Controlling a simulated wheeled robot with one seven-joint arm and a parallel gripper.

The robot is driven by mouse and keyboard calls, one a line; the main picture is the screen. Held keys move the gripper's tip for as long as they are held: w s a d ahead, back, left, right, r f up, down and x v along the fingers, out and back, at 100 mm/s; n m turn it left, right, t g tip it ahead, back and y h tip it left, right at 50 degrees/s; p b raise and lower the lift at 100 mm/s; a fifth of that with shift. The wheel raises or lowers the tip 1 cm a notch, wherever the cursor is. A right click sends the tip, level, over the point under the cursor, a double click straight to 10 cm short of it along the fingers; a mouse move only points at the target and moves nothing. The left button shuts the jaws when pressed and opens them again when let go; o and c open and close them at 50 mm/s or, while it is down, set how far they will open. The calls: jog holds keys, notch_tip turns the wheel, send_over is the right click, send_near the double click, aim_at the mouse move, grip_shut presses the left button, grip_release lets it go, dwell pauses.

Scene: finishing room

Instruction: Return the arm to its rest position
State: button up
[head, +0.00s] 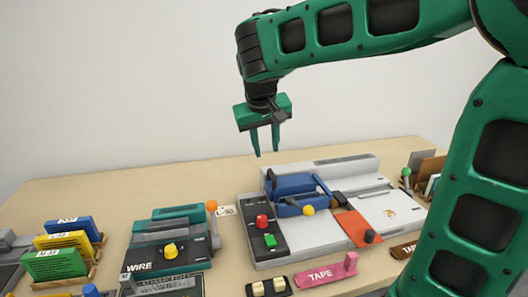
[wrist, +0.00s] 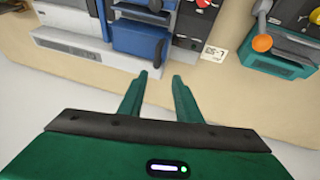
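My green gripper (head: 265,140) hangs from my raised arm, pointing down, above the back edge of the table. Its two fingers are apart with nothing between them. In the wrist view my gripper (wrist: 162,77) also shows two separate, empty fingertips, with pale table and floor behind them. It appears clear of the table and the machines.
The wooden table (head: 120,195) holds a large grey machine with a blue clamp (head: 295,190), a teal wire device (head: 170,238), coloured cards (head: 72,228) at left and a pink tape block (head: 322,275). Free room lies above the table and by the white wall.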

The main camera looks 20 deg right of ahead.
dwell(0.4)
jog(key=s+d+f+m+g, duration=0.1)
jog(key=s+d+f, duration=0.2)
jog(key=s+d, duration=0.35)
jog(key=s+d+f+m+g, duration=0.1)
jog(key=s+d+f+m, duration=0.15)
jog(key=s+d, duration=0.4)
jog(key=s+f+g+y, duration=0.1)
jog(key=s+f, duration=0.2)
jog(key=s, duration=0.6)
jog(key=s+f+m+g+y, duration=0.1)
jog(key=s+f, duration=0.3)
jog(key=s, duration=0.4)
jog(key=shift+s+a+y, duration=0.4)
jog(key=shift+y, duration=0.1)
jog(key=shift+m, duration=0.25)
jog(key=shift+w+f, duration=0.3)
jog(key=shift+w, duration=0.3)
